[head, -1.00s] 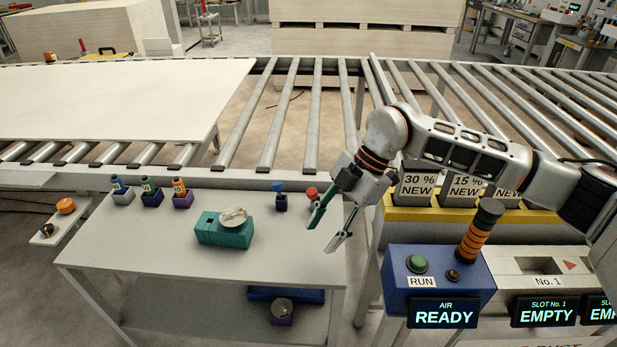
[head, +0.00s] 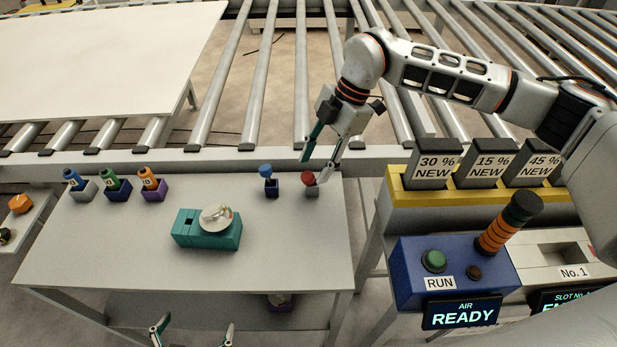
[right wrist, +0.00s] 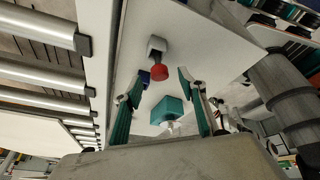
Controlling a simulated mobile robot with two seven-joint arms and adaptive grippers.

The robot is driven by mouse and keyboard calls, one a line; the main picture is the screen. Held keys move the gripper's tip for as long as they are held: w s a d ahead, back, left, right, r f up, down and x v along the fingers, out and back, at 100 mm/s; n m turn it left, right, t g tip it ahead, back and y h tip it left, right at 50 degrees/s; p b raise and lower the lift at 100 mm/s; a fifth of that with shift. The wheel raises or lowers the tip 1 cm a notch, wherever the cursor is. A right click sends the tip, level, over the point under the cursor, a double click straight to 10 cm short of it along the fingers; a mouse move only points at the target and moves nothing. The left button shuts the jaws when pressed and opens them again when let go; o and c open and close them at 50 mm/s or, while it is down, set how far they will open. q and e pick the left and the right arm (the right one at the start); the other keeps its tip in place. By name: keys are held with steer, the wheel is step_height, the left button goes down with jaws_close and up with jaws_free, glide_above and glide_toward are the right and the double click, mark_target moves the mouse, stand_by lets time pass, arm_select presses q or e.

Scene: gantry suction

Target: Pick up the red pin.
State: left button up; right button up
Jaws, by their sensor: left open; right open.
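The red pin (head: 309,178) stands upright in a small grey holder (head: 312,191) near the back right of the grey table. My right gripper (head: 315,166) is open and empty just above it, its fingertips close around the red head in the picture; contact cannot be told. In the right wrist view, the red pin (right wrist: 160,73) appears between and beyond the two open fingers (right wrist: 160,85). My left gripper (head: 193,329) is open and empty at the bottom edge, in front of the table.
A blue pin (head: 265,170) stands in a holder just left of the red pin. A teal block with a round dial (head: 206,230) sits mid-table. Several coloured bottles (head: 112,181) stand at back left. A blue RUN box (head: 410,280) is to the right; rollers (head: 300,80) lie behind.

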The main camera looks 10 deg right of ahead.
mark_target(311, 173)
steer(key=x, duration=0.4)
steer(key=shift+a+f, duration=0.1)
steer(key=shift+f, duration=0.3)
jaws_close()
